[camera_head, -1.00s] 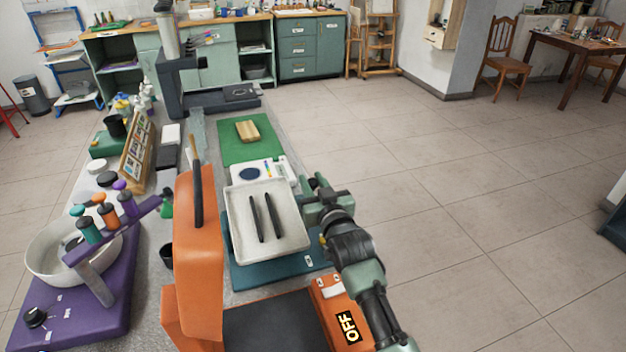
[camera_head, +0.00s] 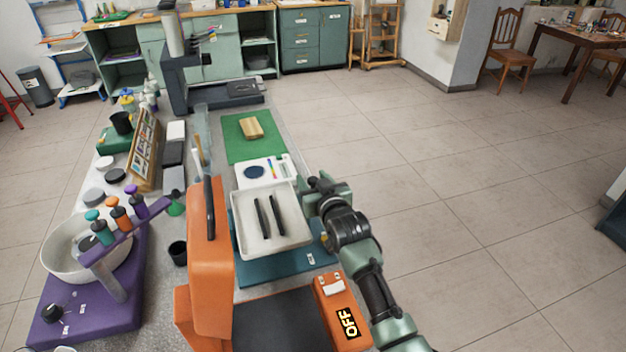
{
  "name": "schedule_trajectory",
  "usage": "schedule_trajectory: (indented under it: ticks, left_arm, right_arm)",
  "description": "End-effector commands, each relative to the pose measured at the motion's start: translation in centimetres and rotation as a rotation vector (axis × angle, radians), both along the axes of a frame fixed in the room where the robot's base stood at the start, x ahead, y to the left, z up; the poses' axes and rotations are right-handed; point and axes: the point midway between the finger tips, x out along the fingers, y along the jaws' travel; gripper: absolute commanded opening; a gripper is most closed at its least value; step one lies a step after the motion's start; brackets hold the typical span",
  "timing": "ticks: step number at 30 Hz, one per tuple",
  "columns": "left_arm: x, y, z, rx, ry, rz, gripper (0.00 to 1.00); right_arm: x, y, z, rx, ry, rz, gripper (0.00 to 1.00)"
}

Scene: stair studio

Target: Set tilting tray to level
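The tilting tray (camera_head: 246,243) is a white shallow tray with a raised rim over a teal base (camera_head: 285,267). Two dark sticks (camera_head: 270,217) lie inside it. From this view I cannot tell exactly how far the tray tilts. My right gripper (camera_head: 315,192) is at the tray's right edge, close to or touching the rim. Its fingers are too small and partly hidden, so I cannot tell whether they are open or shut on the rim. My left gripper is not in view.
An orange press with an OFF label (camera_head: 348,323) stands in front of the tray. A green mat (camera_head: 240,147) with a wooden block lies behind it. A purple stand with a white bowl (camera_head: 65,250) is at the left. Open floor lies to the right.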

Motion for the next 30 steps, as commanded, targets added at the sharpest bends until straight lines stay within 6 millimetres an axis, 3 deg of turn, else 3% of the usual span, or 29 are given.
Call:
schedule_trajectory:
  ticks: [7,21,30]
  left_arm:
    - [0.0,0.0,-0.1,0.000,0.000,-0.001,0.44]
    - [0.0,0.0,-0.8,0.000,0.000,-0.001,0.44]
    - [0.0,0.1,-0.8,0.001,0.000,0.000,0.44]
  right_arm:
    - [-1.0,-0.3,0.2,0.000,-0.001,0.000,0.46]
    - [-6.8,-2.2,1.4,0.000,0.000,0.000,0.46]
    - [-7.3,-2.4,1.6,0.000,0.001,0.000,0.46]
